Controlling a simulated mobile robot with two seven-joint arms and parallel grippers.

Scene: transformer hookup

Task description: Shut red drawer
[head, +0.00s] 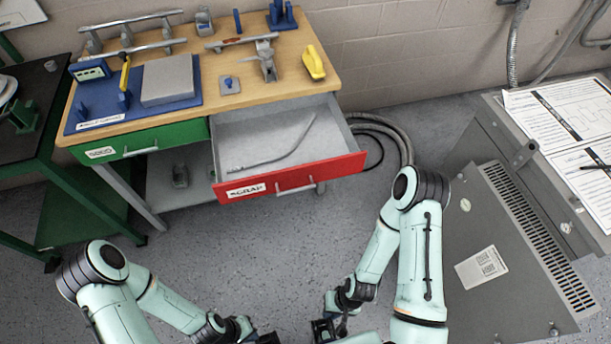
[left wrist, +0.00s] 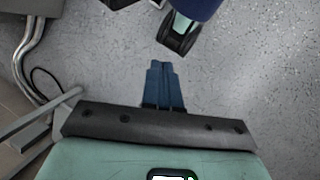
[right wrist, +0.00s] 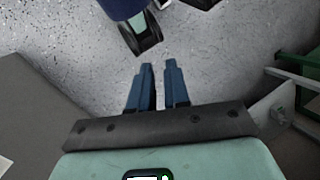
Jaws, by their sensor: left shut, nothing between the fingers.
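The red drawer (head: 290,179) is pulled well out from under the right side of the wooden-topped bench in the head view. Its front has a white label reading SCRAP and a bar handle (head: 296,188). A thin bent grey piece (head: 272,155) lies inside it. My left gripper (left wrist: 163,70) is shut and empty, low over the floor; only part of it shows at the bottom of the head view. My right gripper (right wrist: 160,68) is slightly open and empty, also low in front of the bench. Both are well apart from the drawer.
A green drawer (head: 135,146) beside the red one is closed. The benchtop (head: 217,62) holds clamps, a blue tray and a yellow tool. A grey cabinet (head: 510,250) with papers stands at right, a dark green-legged table (head: 35,120) at left. Floor before the drawer is clear.

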